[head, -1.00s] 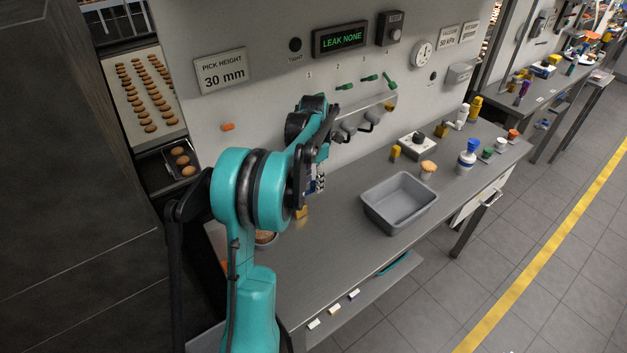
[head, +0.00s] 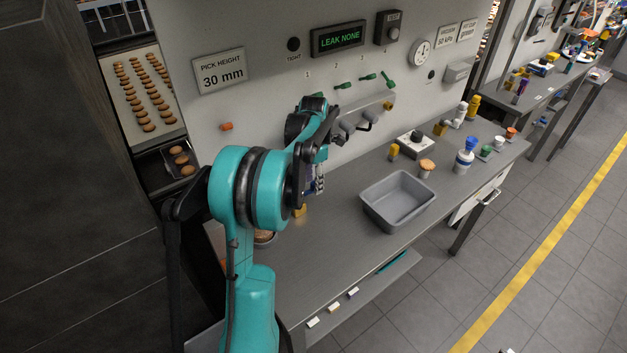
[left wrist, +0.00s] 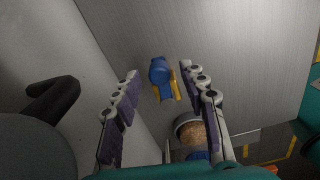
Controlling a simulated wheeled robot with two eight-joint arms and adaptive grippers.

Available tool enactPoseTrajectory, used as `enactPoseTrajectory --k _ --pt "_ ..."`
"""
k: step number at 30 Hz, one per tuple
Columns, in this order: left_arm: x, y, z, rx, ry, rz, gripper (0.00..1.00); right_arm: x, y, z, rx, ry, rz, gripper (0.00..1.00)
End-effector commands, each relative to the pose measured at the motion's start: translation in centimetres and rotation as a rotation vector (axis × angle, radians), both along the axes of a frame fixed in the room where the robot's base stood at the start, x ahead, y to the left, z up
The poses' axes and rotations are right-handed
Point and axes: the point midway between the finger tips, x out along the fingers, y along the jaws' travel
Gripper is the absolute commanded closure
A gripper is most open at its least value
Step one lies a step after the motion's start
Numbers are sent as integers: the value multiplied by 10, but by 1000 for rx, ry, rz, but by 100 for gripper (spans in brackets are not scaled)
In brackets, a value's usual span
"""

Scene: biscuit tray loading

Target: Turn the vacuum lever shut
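Several green levers sit in a row on the wall panel under small numbers; which is the vacuum lever I cannot tell. The rightmost green lever (head: 387,80) is tilted steeply, while its neighbours (head: 367,77) and (head: 343,85) lie nearly flat. The leftmost is partly hidden by my arm. My left gripper (head: 317,181) hangs below the panel, over the worktop, apart from the levers. In the left wrist view its fingers (left wrist: 158,105) are spread with nothing between them. A black handle (left wrist: 54,98) shows beside the left finger. My right gripper is out of view.
The display (head: 339,39) reads LEAK NONE. A blue and yellow object (left wrist: 161,75) and a round container (left wrist: 186,128) lie below my left gripper.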

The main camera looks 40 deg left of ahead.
Motion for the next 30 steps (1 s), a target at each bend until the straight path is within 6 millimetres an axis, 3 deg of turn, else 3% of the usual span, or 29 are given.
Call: enactPoseTrajectory --k 8,21,30 --pt "0 0 8 0 0 0 57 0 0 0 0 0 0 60" --pt "0 0 95 0 0 0 57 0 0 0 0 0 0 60" --pt "0 0 120 0 0 0 57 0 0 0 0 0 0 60"
